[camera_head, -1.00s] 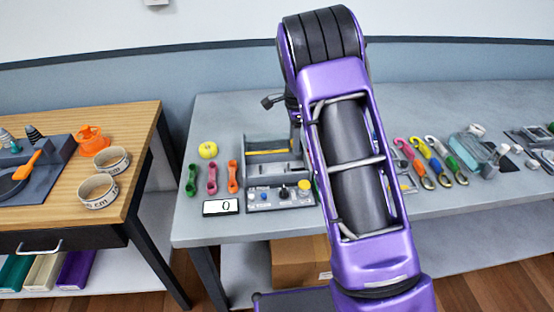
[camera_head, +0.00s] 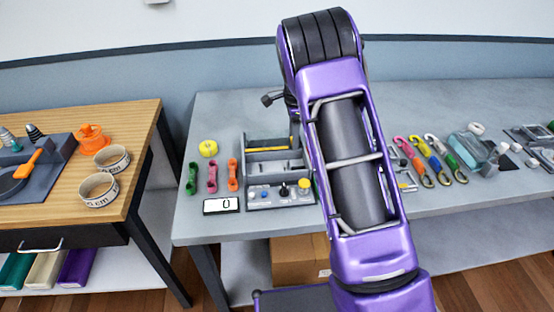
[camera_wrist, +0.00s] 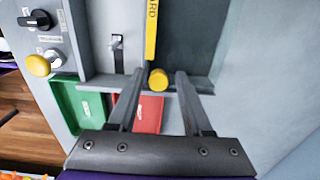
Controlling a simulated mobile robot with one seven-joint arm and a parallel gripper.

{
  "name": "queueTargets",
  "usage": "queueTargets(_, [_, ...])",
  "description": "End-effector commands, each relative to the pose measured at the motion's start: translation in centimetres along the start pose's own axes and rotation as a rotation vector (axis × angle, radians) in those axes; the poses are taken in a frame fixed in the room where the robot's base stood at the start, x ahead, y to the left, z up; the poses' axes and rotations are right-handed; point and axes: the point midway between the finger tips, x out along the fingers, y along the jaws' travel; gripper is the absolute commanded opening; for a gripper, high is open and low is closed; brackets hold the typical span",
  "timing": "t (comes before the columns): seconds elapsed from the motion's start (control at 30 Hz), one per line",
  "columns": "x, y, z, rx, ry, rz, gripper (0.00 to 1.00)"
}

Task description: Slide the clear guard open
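The guard's yellow strip, lettered "GUARD" in part (camera_wrist: 152,30), runs up the wrist view beside a dark grey panel. A round yellow knob (camera_wrist: 158,79) sits at the strip's lower end. The clear sheet itself is hard to make out. My gripper (camera_wrist: 159,73) is open and empty, one finger on each side of the knob in the picture, with gaps showing on both sides. I cannot tell how far the tips stand above the knob. In the head view the yellow strip (camera_head: 267,149) lies across the grey fixture (camera_head: 247,168), and my arm hides part of it.
In the head view, colored straps, a display (camera_head: 221,205) and hooks (camera_head: 430,158) lie around the fixture on the grey bench (camera_head: 215,110).

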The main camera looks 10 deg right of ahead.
Motion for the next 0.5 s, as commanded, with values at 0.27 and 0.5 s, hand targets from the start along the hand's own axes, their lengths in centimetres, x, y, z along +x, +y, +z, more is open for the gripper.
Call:
queueTargets(0.27, [-1.9,0.2,0.0,0.0,0.0,0.008,0.51])
queueTargets(0.5, [-4.3,0.1,0.0,0.001,0.0,0.005,0.51])
